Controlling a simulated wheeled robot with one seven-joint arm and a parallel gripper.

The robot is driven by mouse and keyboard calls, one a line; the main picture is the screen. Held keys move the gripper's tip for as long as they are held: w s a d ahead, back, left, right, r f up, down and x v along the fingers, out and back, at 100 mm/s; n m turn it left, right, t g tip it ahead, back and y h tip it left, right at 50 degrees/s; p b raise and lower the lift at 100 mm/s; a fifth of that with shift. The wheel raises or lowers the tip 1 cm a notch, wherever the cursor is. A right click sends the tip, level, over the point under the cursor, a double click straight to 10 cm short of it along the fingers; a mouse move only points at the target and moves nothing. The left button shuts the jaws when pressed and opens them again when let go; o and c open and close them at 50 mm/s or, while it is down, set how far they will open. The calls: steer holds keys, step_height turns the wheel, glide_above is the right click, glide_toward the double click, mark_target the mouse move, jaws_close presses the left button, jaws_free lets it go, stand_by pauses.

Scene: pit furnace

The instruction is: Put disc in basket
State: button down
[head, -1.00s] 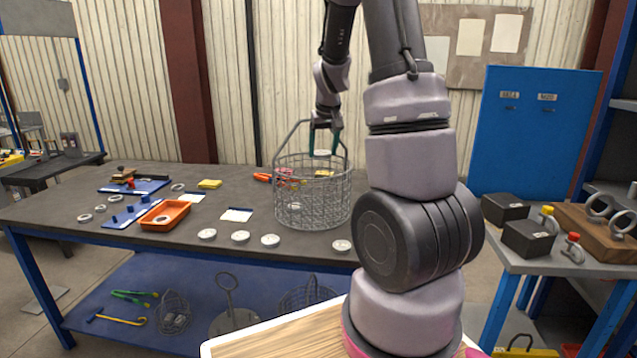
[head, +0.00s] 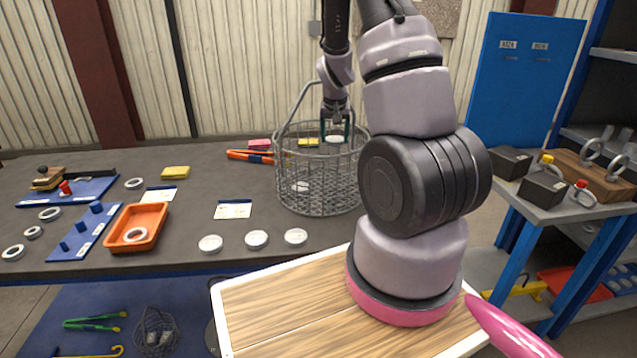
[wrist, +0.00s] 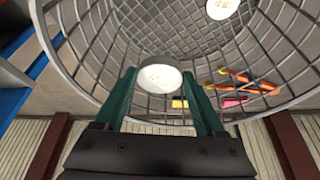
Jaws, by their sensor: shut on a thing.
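A round wire basket (head: 287,172) with a tall loop handle stands on the dark table. My gripper (head: 336,136) points down at the basket's opening, near its far right side, and is shut on a white disc (head: 335,140). In the wrist view, the disc (wrist: 160,78) sits between the green fingers (wrist: 160,88), with the basket's wire rim (wrist: 60,62) around it. Whether it is just above or just below the rim I cannot tell. Another white disc (head: 300,187) lies inside the basket; it also shows in the wrist view (wrist: 222,8).
Three white discs (head: 256,238) lie along the table's front edge. An orange tray (head: 138,228) holding a ring, blue peg boards (head: 84,232) and loose rings are at left. Orange-handled tools (head: 250,156) lie behind the basket. A side table with black boxes (head: 543,188) stands at right.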

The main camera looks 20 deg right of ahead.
step_height(320, 180, down, 14)
steer(key=shift+w+r, duration=0.1)
steer(key=shift+r, duration=0.15)
steer(key=shift+w+f, duration=0.1)
steer(key=shift+f, duration=0.05)
steer(key=w, duration=0.3)
steer(key=shift+w+f, duration=0.4)
steer(key=shift+f, duration=0.2)
steer(key=shift+f, duration=0.15)
jaws_free()
steer(key=v, duration=1.2)
steer(key=shift+s+a, duration=0.1)
steer(key=shift+a, duration=0.05)
